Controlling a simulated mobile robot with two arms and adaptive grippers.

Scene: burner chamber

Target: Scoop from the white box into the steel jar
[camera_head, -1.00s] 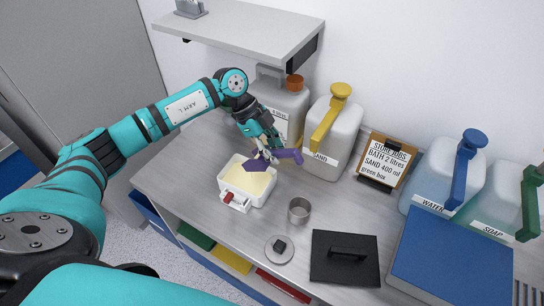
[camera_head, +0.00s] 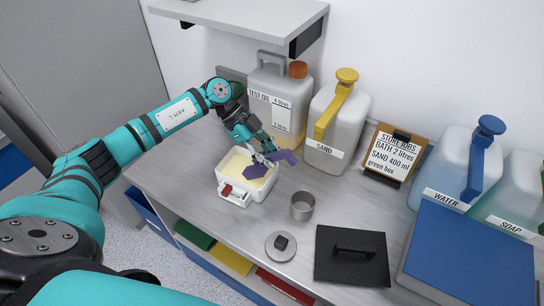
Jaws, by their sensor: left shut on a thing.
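The white box (camera_head: 233,195) stands open on the bench, with pale yellow contents and a red catch on its front. My left gripper (camera_head: 266,157) is above the box's back right side, shut on a purple scoop (camera_head: 257,171). The scoop's bowl is over the box opening, and its handle (camera_head: 288,156) sticks out to the right. I cannot tell whether the bowl touches the contents. The open steel jar (camera_head: 302,206) stands upright to the right of the box, apart from it. My right gripper is not in view.
A round lid with a black knob (camera_head: 281,244) and a black square lid (camera_head: 351,268) lie in front. Test oil (camera_head: 276,110) and sand (camera_head: 334,130) jugs, a clipboard (camera_head: 393,153) and water jug (camera_head: 455,165) stand behind. A blue box (camera_head: 470,255) is right. A shelf (camera_head: 245,18) overhangs.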

